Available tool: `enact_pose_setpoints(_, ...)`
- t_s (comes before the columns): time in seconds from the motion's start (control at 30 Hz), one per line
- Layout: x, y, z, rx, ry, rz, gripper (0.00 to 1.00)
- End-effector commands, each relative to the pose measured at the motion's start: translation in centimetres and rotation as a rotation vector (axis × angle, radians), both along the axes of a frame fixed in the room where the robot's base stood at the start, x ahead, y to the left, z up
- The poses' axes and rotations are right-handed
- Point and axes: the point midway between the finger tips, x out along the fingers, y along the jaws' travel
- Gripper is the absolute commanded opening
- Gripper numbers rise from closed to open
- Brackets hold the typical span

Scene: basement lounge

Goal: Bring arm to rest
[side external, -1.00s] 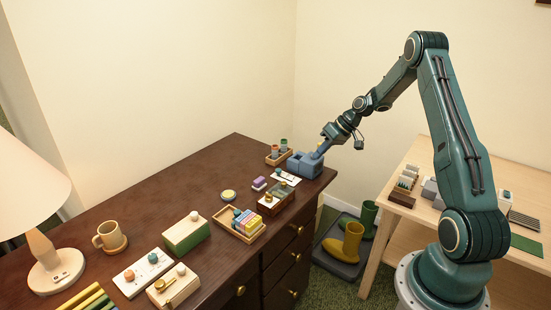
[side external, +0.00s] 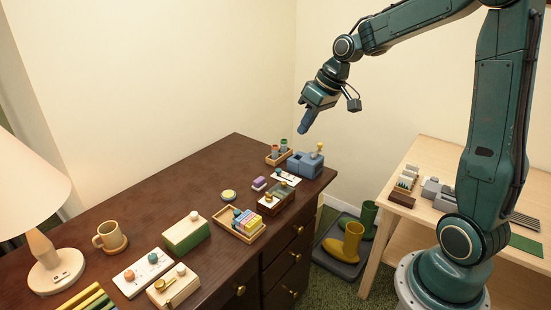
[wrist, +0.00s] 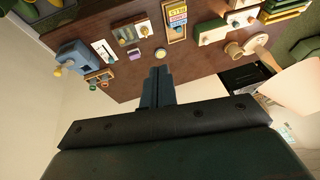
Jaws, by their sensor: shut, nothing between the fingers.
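My gripper (side external: 303,130) is raised above the far right end of the dark dresser, pointing down and to the left. Its blue fingers are together and empty, apart from everything on the dresser. In the wrist view my gripper (wrist: 158,72) points over the dresser top, with the fingers closed against each other. A blue-grey block (side external: 304,165) with a yellow-topped peg (side external: 319,149) stands on the dresser below it. The block also shows at the left of the wrist view (wrist: 75,55).
A light wood table (side external: 400,217) is at right. Space around my gripper is free.

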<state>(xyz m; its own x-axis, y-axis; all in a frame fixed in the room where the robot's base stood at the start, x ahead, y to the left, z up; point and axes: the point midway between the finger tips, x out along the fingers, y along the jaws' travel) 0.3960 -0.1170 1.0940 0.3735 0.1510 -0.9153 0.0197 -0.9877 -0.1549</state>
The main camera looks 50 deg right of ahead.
Motion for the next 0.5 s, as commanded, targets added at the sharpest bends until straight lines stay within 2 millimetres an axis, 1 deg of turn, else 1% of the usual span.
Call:
enact_pose_setpoints(0.03, -0.7, 1.1, 0.9, -0.014, -0.006, 0.008, 0.00)
enact_pose_setpoints(0.2, -3.5, 3.9, 2.9, -0.052, -0.010, 0.009, 0.00)
enact_pose_setpoints(0.37, -6.3, 6.2, 4.3, -0.083, -0.019, 0.009, 0.00)
enact_pose_setpoints(0.5, -9.0, 7.9, 5.2, -0.107, -0.030, 0.006, 0.00)
